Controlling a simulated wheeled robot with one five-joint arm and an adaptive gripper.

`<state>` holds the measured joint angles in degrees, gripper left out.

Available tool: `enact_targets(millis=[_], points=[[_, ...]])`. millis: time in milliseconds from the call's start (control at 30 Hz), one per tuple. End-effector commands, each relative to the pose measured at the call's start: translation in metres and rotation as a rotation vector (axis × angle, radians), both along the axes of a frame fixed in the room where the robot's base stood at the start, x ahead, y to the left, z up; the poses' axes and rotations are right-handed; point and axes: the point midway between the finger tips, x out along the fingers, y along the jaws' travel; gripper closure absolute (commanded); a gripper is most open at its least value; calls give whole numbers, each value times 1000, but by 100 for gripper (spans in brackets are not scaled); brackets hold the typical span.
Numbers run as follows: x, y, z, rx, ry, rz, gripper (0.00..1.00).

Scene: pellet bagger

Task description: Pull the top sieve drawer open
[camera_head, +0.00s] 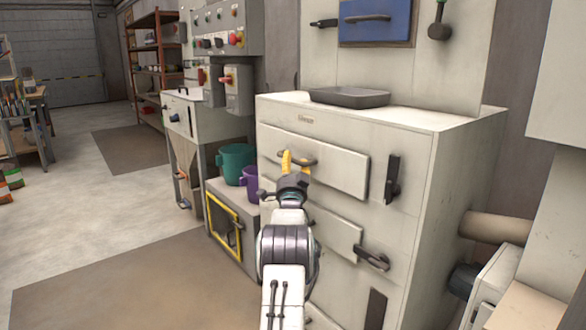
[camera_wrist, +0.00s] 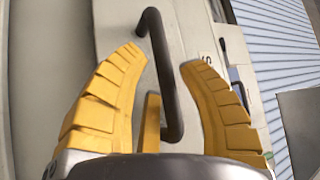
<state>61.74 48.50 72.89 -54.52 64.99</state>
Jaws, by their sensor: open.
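The top sieve drawer (camera_head: 340,172) is a wide pale front high on the cream cabinet, and it looks closed against the cabinet face. Its dark bar handle (camera_head: 309,161) sits left of the front's middle. My gripper (camera_head: 291,158) is at this handle, with yellow fingers partly covering it. In the wrist view, my gripper (camera_wrist: 165,60) is open. The handle (camera_wrist: 163,65) runs between the left and right fingers, with visible gaps on both sides. A third finger shows low beside the bar; whether it touches is unclear.
A dark latch handle (camera_head: 393,180) is right of the drawer. A lower drawer (camera_head: 337,232) is partly hidden by my arm. A grey tray (camera_head: 349,96) lies on the cabinet. Green (camera_head: 236,163) and purple (camera_head: 250,184) buckets stand to the left.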

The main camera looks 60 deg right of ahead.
Motion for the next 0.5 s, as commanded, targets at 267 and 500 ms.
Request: enact_targets(millis=[267,500], points=[[3,-5,3,0,0,0,64],[3,-6,4,0,0,0,64]])
